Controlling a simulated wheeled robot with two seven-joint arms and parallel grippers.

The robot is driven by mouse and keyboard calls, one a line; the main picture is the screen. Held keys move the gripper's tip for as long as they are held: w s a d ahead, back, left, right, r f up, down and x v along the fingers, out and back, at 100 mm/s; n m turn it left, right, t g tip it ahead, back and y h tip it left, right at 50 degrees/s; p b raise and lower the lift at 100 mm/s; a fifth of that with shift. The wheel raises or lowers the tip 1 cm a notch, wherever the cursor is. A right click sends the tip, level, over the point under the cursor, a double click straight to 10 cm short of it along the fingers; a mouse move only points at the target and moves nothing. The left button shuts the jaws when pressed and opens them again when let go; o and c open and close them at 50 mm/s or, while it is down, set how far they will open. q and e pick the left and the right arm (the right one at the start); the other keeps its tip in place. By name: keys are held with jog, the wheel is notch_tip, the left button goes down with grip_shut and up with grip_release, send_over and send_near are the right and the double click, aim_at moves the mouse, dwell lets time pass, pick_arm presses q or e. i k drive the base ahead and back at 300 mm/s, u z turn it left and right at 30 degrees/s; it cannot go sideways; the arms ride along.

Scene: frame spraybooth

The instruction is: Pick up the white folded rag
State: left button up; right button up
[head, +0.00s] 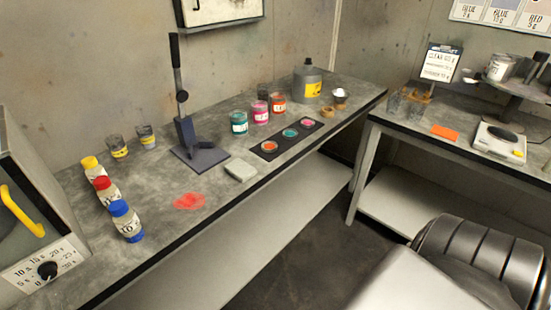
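The white folded rag (241,169) lies flat on the long grey workbench, near its front edge. It is a small pale grey-white pad, between the black press stand and the dark strip of colour cups. Nothing covers it and nothing touches it that I can see. Neither gripper shows in the head view. Only a dark ribbed part and a pale panel, which look like my own body, fill the lower right corner.
A red paint spill (188,201) is left of the rag. The lever press (199,155) stands behind it and the cup strip (290,138) lies to its right. Capped bottles (125,221) stand at left. A second bench (457,137) holds a scale (499,140).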

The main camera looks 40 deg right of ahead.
aim_at(239, 170)
jog(key=z, duration=1)
jog(key=k, duration=0.45)
jog(key=u, duration=0.9)
jog(key=i, duration=1.35)
jog(key=z, duration=0.2)
